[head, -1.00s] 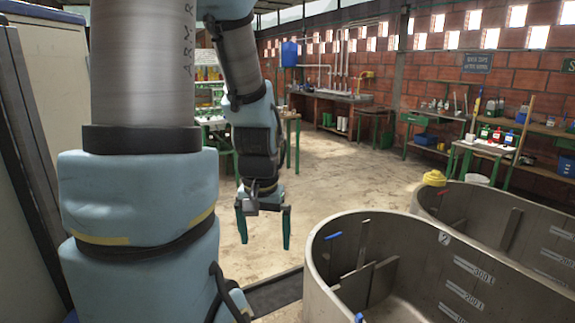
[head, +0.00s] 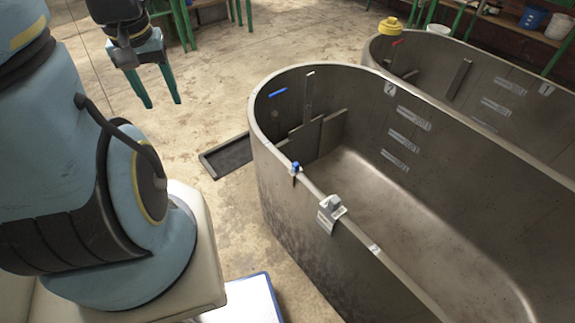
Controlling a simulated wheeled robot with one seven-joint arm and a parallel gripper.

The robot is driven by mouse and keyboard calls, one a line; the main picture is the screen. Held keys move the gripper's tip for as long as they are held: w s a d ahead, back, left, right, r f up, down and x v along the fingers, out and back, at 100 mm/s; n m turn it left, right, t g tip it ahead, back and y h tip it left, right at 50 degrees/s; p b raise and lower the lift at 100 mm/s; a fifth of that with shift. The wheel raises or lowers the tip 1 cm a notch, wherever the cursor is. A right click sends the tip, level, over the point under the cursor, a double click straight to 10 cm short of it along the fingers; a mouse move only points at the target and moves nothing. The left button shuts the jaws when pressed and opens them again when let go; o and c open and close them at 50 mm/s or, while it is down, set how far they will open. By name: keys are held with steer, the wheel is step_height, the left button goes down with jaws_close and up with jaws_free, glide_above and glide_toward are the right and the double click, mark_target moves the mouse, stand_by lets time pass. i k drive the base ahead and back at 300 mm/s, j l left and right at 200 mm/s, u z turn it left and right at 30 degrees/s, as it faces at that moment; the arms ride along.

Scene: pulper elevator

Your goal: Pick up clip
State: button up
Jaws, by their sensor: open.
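A small blue clip (head: 295,168) sits on the near rim of the front metal tank (head: 262,140). A grey clip-like piece (head: 332,203) sits farther right on the same rim, with a pale tag (head: 326,221) hanging at the outer wall. I cannot tell which of the two is the task's clip. My gripper (head: 163,103) is open and empty at the upper left, its two green fingers pointing down. It is left of the tank and apart from both pieces.
A second tank (head: 540,118) stands behind, with a yellow object (head: 389,25) by its rim. A dark shallow tray (head: 226,157) lies on the floor left of the front tank. A blue-edged white panel (head: 245,302) is at the bottom. The floor around my gripper is clear.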

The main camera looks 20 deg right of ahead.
mark_target(296, 169)
steer(key=k+u, duration=0.2)
steer(key=u, duration=0.15)
steer(key=k+u, duration=0.35)
steer(key=i+l, duration=0.05)
steer(key=i, duration=0.05)
